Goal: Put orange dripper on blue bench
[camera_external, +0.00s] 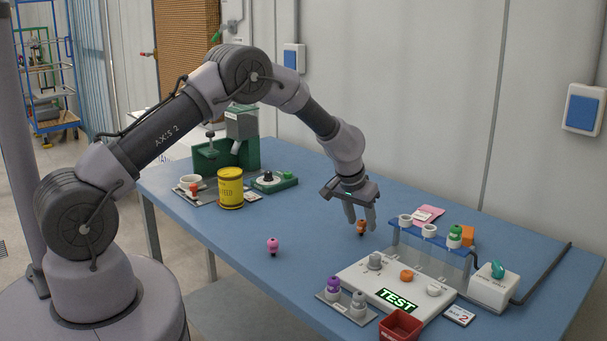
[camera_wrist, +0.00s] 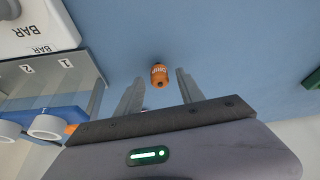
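An orange dripper (camera_external: 361,228) with a darker end is at my gripper's fingertips, over or on the blue bench (camera_external: 225,243). In the wrist view the orange dripper (camera_wrist: 160,74) shows between and just beyond the two fingers, with blue bench around it. A gap shows on each side of it. My gripper (camera_external: 361,222) points down and its fingers are apart. In the wrist view my gripper (camera_wrist: 158,85) is open with nothing pinched. I cannot tell for sure whether the dripper touches the bench.
A blue rack (camera_external: 436,239) with white rings stands right of my gripper. A white TEST board (camera_external: 350,277) with an orange knob (camera_external: 407,275) is in front. A pink dripper (camera_external: 273,245) stands left, a yellow tin (camera_external: 230,188) farther back. Bench between them is clear.

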